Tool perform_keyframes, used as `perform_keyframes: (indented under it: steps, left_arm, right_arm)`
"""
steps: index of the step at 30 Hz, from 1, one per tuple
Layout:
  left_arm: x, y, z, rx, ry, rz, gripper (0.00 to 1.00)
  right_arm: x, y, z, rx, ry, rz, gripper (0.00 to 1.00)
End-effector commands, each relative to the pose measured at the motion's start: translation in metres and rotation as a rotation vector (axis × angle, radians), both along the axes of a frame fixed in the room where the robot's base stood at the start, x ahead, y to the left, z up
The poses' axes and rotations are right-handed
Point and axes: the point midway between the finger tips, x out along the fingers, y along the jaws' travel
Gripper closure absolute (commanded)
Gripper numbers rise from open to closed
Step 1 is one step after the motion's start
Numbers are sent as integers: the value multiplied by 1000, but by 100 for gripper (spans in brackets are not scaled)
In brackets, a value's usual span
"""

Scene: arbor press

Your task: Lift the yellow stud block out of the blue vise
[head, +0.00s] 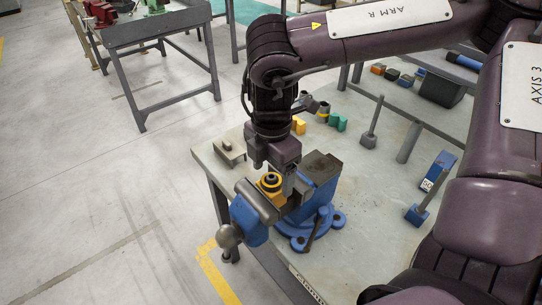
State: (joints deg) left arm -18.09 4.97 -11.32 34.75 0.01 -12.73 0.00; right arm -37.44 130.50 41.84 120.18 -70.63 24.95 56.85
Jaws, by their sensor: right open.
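The yellow stud block (264,189) sits between the jaws of the blue vise (318,172) at the corner of the workbench. A dark round stud shows on top of the block. My right gripper (274,178) reaches down from above, open, with its fingers at the block. One finger shows on the block's right side; the other is hard to make out, and I cannot tell whether they touch the block. My left gripper is not in view.
The grey workbench (372,190) carries a small grey fixture (229,151) left of the vise. Yellow and green blocks (338,122), a grey post on a base (371,125) and a blue stand (433,187) stand farther back and right.

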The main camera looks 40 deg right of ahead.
Motion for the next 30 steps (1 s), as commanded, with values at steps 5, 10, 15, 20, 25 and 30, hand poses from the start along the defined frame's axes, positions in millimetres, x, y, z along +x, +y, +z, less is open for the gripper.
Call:
perform_keyframes:
  steps: [5, 10, 15, 20, 25, 30]
  left_arm:
    - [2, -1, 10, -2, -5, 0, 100]
    - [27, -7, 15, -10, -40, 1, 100]
    - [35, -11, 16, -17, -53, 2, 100]
    - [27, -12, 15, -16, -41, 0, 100]
    - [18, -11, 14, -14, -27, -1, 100]
    - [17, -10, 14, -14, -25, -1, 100]
  right_arm:
    - [-1, 0, -26, 0, 4, -1, 24]
    - [0, 0, -41, 0, 1, -1, 24]
    - [0, 0, -45, 0, -3, -1, 24]
    - [1, -1, -45, 0, -3, -1, 24]
    - [0, -1, -45, 0, -3, -1, 45]
    - [0, 0, -45, 0, -2, -1, 67]
